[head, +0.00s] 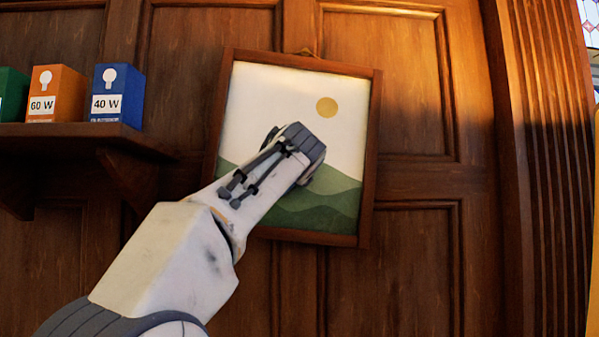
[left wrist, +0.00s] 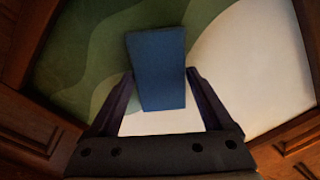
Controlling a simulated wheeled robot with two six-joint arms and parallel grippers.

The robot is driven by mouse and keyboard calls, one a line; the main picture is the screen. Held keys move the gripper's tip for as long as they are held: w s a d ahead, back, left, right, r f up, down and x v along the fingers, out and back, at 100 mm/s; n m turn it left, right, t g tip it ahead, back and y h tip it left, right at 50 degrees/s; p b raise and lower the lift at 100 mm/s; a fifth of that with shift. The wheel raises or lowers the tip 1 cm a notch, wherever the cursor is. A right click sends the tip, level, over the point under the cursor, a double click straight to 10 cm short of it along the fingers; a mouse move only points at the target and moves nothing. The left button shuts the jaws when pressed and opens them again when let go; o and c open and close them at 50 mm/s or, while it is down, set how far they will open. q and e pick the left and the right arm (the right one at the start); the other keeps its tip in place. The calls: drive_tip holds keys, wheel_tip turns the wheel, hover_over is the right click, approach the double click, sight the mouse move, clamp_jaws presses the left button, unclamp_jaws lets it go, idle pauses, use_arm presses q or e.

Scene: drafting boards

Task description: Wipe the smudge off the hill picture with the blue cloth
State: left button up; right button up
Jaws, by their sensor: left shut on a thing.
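The hill picture (head: 278,92) hangs on the panelled wall in a brown wooden frame, tilted a little. It shows green hills, a pale sky and a yellow sun. My left gripper (head: 303,150) is in front of its middle. In the left wrist view my left gripper (left wrist: 160,92) is shut on the blue cloth (left wrist: 157,62), a folded block held between its fingers against or just off the picture (left wrist: 252,65); contact cannot be told. In the head view my arm hides the cloth and part of the picture. No smudge shows on the visible parts. My right gripper is not in view.
A dark wooden shelf (head: 75,140) on the left holds an orange box (head: 58,85), a blue box (head: 118,90) and a partly cut-off green box (head: 12,95). Wall panels right of the picture are bare. A fluted column (head: 545,150) stands at the right.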

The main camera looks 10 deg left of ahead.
use_arm(q)
drive_tip(key=s+a+r, duration=0.1)
drive_tip(key=a, duration=0.6)
drive_tip(key=shift+s+p, duration=0.4)
drive_tip(key=shift+s+f, duration=0.1)
drive_tip(key=shift+b+v, duration=1.45)
drive_tip(key=shift+v, duration=1.5)
